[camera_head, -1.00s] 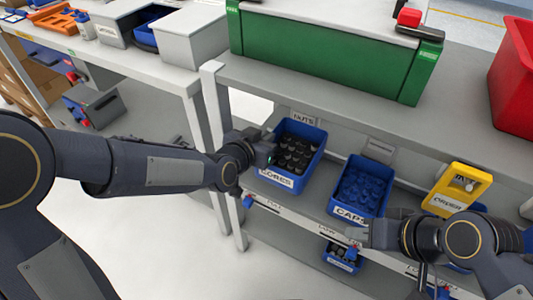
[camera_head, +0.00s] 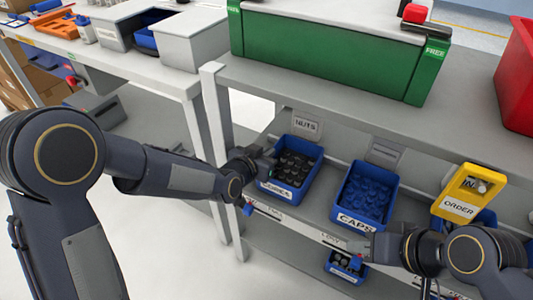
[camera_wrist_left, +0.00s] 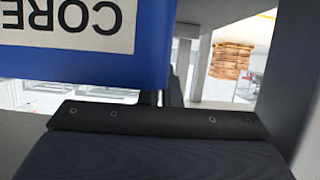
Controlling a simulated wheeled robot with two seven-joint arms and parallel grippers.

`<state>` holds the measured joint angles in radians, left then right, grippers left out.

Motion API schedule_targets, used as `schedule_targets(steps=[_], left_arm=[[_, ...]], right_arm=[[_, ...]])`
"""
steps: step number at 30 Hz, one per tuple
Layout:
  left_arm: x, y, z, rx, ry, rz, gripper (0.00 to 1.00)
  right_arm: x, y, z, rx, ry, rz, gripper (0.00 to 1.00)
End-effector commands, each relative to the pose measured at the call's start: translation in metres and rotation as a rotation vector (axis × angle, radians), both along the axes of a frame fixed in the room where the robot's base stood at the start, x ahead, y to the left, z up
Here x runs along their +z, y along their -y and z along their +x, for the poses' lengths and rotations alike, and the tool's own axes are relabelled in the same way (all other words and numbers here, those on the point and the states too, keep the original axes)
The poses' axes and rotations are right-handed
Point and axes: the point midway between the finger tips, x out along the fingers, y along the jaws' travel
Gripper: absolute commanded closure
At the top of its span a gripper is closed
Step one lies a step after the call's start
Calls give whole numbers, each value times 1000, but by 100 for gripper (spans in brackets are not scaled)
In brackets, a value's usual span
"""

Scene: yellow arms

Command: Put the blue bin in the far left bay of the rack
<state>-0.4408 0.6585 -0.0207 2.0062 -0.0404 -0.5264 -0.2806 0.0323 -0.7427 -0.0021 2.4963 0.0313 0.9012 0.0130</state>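A blue bin (camera_head: 290,167) with dark round parts and a "CORES" label sits at the left end of the rack's middle shelf, in front of a tag that seems to read "NUTS" (camera_head: 306,126). My left gripper (camera_head: 262,161) is at this bin's left side. In the left wrist view the bin's blue wall (camera_wrist_left: 150,62) is very close above the gripper; its fingers are mostly hidden, so I cannot tell whether they grip it. A second blue bin (camera_head: 365,193), labelled "CAPS", stands to the right. My right gripper (camera_head: 366,246) is near the shelf's front edge, below the CAPS bin; its opening is unclear.
A yellow order holder (camera_head: 467,193) stands at the right of the shelf. Another blue bin (camera_head: 345,266) is on the lower shelf. The rack's left post (camera_head: 218,150) is close to my left arm. A green box (camera_head: 330,55) and a red bin (camera_head: 517,80) are on top.

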Motion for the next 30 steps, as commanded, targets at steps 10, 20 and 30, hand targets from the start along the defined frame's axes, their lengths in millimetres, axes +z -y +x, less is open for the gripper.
schedule_targets(steps=[10, 20, 30], left_arm=[[-2, 0, 0, 0, 0, 0, 75], [7, -6, -8, 1, 1, 0, 75], [36, -43, -62, 1, 3, -1, 75]], right_arm=[[-2, 0, 0, 0, 0, 0, 71], [4, 0, 0, 0, 0, 0, 71], [16, 0, 0, 0, 0, 0, 71]])
